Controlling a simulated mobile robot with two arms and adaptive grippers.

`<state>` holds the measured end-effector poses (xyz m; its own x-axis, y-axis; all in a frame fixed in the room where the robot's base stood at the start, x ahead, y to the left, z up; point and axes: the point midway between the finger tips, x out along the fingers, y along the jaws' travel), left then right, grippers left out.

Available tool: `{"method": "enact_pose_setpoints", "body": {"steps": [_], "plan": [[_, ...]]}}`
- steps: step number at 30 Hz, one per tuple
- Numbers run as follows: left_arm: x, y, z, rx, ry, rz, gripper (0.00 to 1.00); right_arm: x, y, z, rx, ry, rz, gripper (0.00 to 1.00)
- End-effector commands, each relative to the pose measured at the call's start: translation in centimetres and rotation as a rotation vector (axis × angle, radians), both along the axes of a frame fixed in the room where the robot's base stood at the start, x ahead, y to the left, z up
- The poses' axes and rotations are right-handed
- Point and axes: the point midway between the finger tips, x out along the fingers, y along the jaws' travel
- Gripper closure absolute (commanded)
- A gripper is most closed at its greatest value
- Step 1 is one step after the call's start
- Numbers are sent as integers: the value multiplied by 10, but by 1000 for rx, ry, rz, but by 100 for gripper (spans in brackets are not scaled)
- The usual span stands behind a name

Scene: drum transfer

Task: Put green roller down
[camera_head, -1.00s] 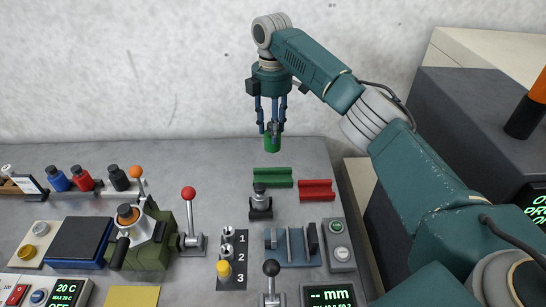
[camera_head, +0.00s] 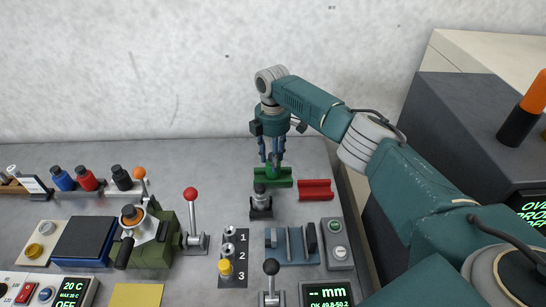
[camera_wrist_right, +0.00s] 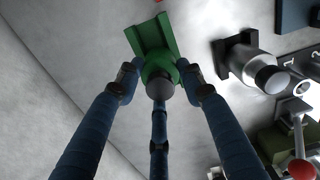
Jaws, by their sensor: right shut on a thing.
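My right gripper (camera_head: 272,160) is shut on the green roller (camera_head: 272,170), right at the green cradle (camera_head: 287,178) near the back of the bench. In the right wrist view the green roller (camera_wrist_right: 158,68) sits between the fingers, with a dark grey end towards the camera. The green cradle (camera_wrist_right: 147,35) shows just beyond it. The fingers hide part of the roller, and I cannot tell whether it touches the cradle. My left gripper is not in view.
A red cradle (camera_head: 316,189) lies just right of the green one. A red-knobbed lever (camera_head: 191,215) and a blue fixture (camera_head: 290,244) are nearer. The bench behind the cradles is clear up to the wall.

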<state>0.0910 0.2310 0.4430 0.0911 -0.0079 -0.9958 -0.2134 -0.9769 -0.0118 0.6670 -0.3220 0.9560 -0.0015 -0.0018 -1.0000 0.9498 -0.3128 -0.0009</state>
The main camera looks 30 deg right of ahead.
Motion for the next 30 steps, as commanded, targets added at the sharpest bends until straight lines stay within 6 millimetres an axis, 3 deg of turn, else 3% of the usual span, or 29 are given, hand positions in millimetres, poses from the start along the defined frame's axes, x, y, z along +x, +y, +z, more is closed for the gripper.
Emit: {"method": "enact_pose_setpoints", "body": {"steps": [4,5,7,20,30], "plan": [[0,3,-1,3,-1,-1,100,0,1,-3,1,-1,0,100],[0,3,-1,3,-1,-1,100,0,0,-3,0,0,0,58],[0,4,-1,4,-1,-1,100,0,0,-3,0,0,0,44],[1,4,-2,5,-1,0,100,1,0,8,0,-2,-1,43],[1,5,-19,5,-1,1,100,2,0,76,1,-4,0,43]]}}
